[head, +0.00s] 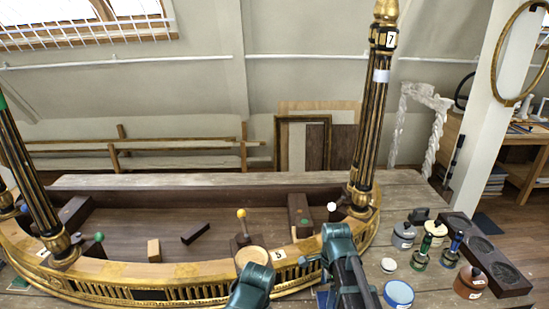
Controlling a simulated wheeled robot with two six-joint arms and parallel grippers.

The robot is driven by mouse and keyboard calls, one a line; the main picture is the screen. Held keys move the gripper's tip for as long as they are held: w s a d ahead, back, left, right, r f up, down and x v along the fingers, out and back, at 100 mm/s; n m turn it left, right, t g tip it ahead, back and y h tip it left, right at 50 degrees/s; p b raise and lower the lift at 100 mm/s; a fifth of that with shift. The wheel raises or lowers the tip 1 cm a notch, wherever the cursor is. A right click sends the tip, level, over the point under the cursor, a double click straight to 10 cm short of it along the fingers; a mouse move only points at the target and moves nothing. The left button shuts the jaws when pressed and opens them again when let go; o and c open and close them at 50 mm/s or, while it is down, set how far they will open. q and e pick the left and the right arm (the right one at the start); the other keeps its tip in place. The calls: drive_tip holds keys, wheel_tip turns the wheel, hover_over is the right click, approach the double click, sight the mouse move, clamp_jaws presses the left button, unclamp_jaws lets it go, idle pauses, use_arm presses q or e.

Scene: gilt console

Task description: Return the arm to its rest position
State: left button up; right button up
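Two teal and dark parts of my own arms rise from the bottom edge in the head view. One is a rounded teal joint low in the middle. The other, to its right, is a teal joint with dark links running down out of the picture. No gripper fingertips can be made out, and I cannot see either gripper holding anything. The arm parts overlap the front of the gilt console (150,272), a curved gold rim around a brown wooden floor.
Black-and-gold columns (372,115) stand at the console's ends. A small tan block (154,250), a dark block (195,233) and a yellow-knobbed piece (241,226) are inside.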

drive_tip(key=s+a, duration=0.2)
drive_tip(key=a, duration=0.2)
drive_tip(key=s+a, duration=0.2)
drive_tip(key=a, duration=0.3)
drive_tip(key=s+a+r+p, duration=0.1)
drive_tip(key=s+a, duration=0.1)
drive_tip(key=a, duration=0.2)
drive_tip(key=shift+a+r, duration=0.1)
drive_tip(key=shift+a, duration=0.05)
drive_tip(key=shift+s, duration=0.1)
